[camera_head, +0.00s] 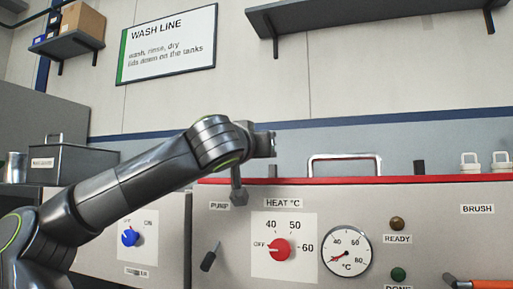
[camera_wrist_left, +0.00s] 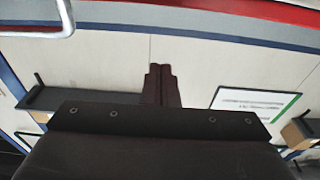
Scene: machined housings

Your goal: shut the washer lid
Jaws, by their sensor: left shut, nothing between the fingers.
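The washer has a grey front panel (camera_head: 440,240) and a red strip (camera_head: 420,181) along its top edge. A chrome handle (camera_head: 343,158) stands up just behind the strip; the lid surface itself is hidden, so I cannot tell its angle. In the left wrist view, which is upside down, the red strip (camera_wrist_left: 270,12) and part of a chrome handle (camera_wrist_left: 66,15) show at the top. My left gripper (camera_head: 272,144) is above the red strip, left of the handle and apart from it. Its fingers (camera_wrist_left: 160,84) are shut and empty, pointing toward the wall. My right gripper is out of view.
A dark lidded tank (camera_head: 75,165) and a metal cup (camera_head: 16,166) stand at left. The panel carries a red heat knob (camera_head: 279,249), a gauge (camera_head: 347,252) and a small lever (camera_head: 209,260). White jugs (camera_head: 500,162) stand at right. Shelves (camera_head: 370,17) and a sign (camera_head: 168,45) are on the wall.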

